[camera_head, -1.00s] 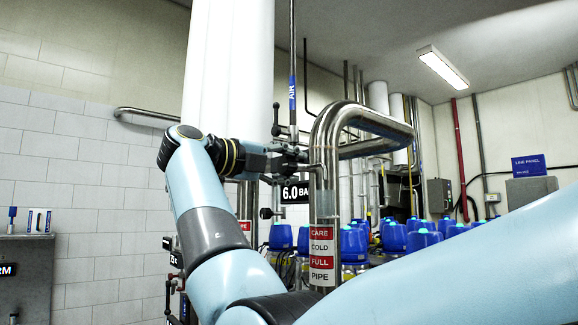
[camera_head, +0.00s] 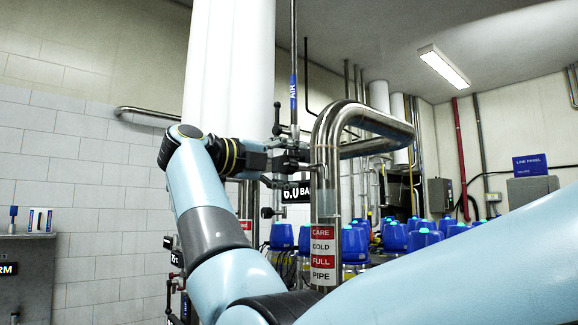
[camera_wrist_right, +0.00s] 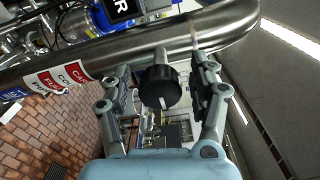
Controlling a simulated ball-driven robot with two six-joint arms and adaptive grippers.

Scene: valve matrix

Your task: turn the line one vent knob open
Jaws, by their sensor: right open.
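A black round knob (camera_wrist_right: 160,88) with a white pointer line is on a short stem from a thick steel pipe (camera_wrist_right: 100,52). In the right wrist view the knob is between the two fingers of my right gripper (camera_wrist_right: 163,76). The fingers are apart, one on each side of it; I cannot tell whether either touches. In the head view my right gripper (camera_head: 291,161) is at the left side of the bent steel pipe (camera_head: 327,180), and the knob is hidden there. No label for the knob is readable. My left gripper is not in view.
A red and white pipe label (camera_head: 322,255) is below the gripper. A black pressure sign (camera_head: 297,192) hangs just under it. A thin pipe with a blue AIR tag (camera_head: 293,93) rises behind. Several blue-capped units (camera_head: 400,238) stand at the back right.

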